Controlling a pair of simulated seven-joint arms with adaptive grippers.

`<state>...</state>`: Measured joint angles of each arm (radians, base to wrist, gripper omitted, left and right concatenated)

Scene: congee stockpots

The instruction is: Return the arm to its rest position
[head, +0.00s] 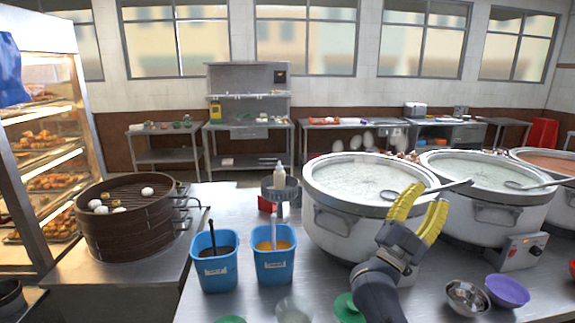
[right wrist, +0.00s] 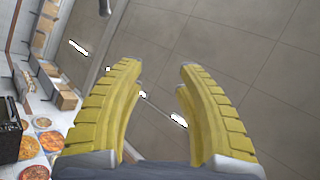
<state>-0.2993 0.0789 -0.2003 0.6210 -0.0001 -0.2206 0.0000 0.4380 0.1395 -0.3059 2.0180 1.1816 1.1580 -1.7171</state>
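My right gripper (head: 420,215) is raised in front of the nearest stockpot in the head view, its yellow fingers pointing up. In the right wrist view the two yellow fingers (right wrist: 160,100) are apart with nothing between them, and the ceiling shows beyond. The near stockpot (head: 325,215) holds pale congee, and a ladle (head: 440,187) lies across its rim. My right arm hides part of this pot's lower right side. My left gripper does not show in either view.
Two blue bins (head: 214,272) stand on the steel counter (head: 215,197) left of the pots. A steel bowl (head: 466,296) and a purple bowl (head: 507,291) sit right of my right arm. A bamboo steamer (head: 125,230) is at left. More pots (head: 490,207) stand at right.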

